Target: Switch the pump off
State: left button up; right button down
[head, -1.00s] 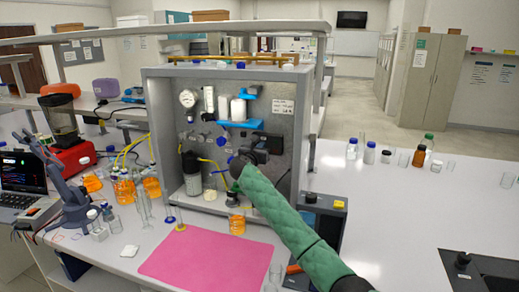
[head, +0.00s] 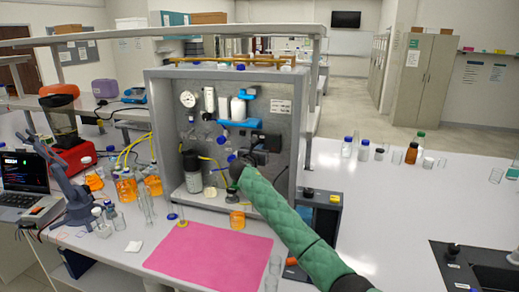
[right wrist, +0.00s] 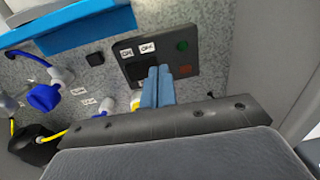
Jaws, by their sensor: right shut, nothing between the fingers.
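The dark switch panel (right wrist: 160,52) is on the speckled back wall of the rig. It carries two white labels that appear to read ON and OFF, a green round button or lamp (right wrist: 183,45) and a dull red square (right wrist: 185,69). My right gripper (right wrist: 158,74) is shut and empty, with its blue fingertips over the panel's lower part, below the labels. The fingers hide what is behind them, and I cannot tell whether they touch it. In the head view my right gripper (head: 257,154) is in front of the rig's right half. My left gripper is not in view.
In the right wrist view, a blue shelf (right wrist: 70,28) is at upper left and a blue-knobbed valve (right wrist: 45,96) at left. The grey rig frame (head: 298,120) stands close on the right. A pink mat (head: 208,250) and glassware lie in front.

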pick_arm(q)
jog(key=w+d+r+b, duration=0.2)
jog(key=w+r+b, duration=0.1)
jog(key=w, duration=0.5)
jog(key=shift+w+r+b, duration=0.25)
jog(key=shift+b, duration=0.5)
pick_arm(e)
jog(key=s+a, duration=0.1)
jog(key=s, duration=0.9)
jog(key=shift+s, duration=0.15)
jog(key=shift+f, duration=0.2)
